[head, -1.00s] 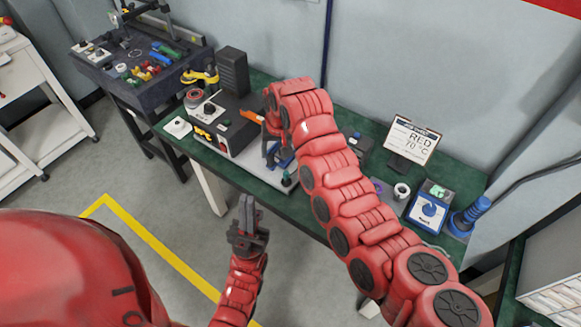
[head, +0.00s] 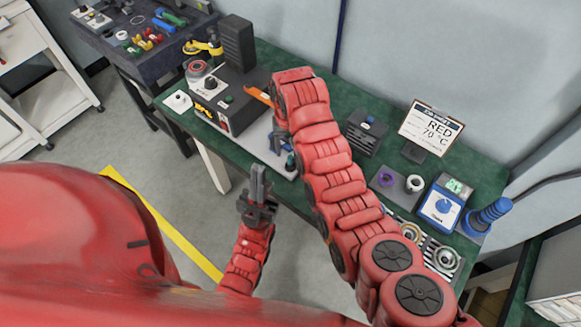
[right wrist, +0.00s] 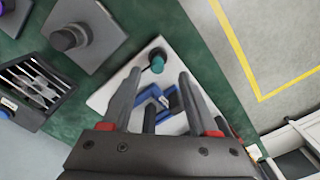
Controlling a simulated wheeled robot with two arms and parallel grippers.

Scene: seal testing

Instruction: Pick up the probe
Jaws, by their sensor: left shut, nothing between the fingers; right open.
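No part is clearly marked as the probe. A small teal-topped piece (right wrist: 157,62) stands on a white plate (right wrist: 105,98) in the right wrist view, and it also shows in the head view (head: 290,161). Blue angled pieces (right wrist: 146,100) lie on the same plate. My right gripper (right wrist: 158,76) is open over the plate, its fingertips on either side of the teal-topped piece in the picture; I see no contact. My left gripper (head: 258,180) is shut and empty, in front of the bench's near edge.
A black control box (head: 225,100) stands left of the plate on the green bench. A blue device (head: 440,207) and a blue ribbed stand (head: 490,214) are at the right. Open floor lies at the left.

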